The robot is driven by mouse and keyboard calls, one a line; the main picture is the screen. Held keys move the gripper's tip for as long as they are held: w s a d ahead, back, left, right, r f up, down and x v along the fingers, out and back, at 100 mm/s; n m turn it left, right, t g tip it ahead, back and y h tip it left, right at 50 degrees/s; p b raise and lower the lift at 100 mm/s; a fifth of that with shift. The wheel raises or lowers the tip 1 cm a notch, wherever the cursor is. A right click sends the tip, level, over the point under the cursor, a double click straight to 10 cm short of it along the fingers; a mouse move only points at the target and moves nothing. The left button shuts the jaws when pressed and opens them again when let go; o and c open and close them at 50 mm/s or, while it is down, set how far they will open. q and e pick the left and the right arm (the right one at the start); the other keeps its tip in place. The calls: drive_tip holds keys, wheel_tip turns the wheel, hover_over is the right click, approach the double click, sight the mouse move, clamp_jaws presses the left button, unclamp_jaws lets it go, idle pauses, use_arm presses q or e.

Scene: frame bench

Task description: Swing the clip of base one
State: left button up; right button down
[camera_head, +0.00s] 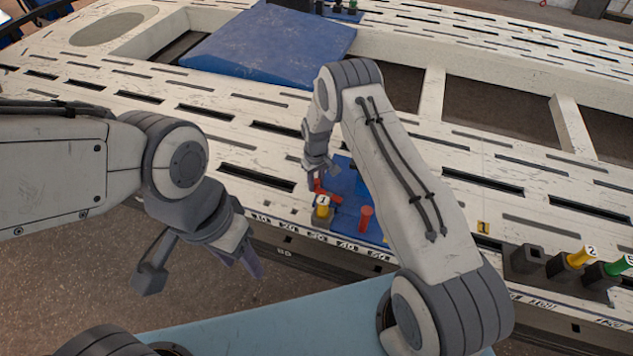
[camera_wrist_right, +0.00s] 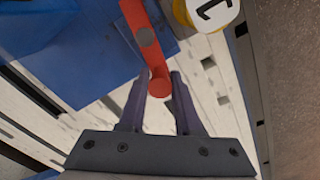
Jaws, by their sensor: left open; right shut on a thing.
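The red clip (camera_head: 325,191) is on the blue base (camera_head: 346,221) at the front edge of the bench. In the right wrist view the clip (camera_wrist_right: 148,42) is a red bar with a grey round spot and a rounded end. My right gripper (camera_head: 316,178) is shut on that end, with its fingers (camera_wrist_right: 160,88) on either side of it. A yellow cap marked 1 (camera_head: 323,204) stands right beside the clip and also shows in the right wrist view (camera_wrist_right: 212,12). My left gripper (camera_head: 205,268) is open and empty, in front of the bench edge.
A red peg (camera_head: 366,218) stands upright on the blue base. A blue slab (camera_head: 268,42) lies at the back. My right arm hides part of the base.

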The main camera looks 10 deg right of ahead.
idle(0.3)
drive_tip(key=c, duration=0.6)
unclamp_jaws()
wheel_tip(320, 180, up, 9)
drive_tip(key=shift+a+r+p, duration=0.1)
drive_tip(key=shift+p, duration=0.65)
drive_tip(key=shift+r, duration=0.65)
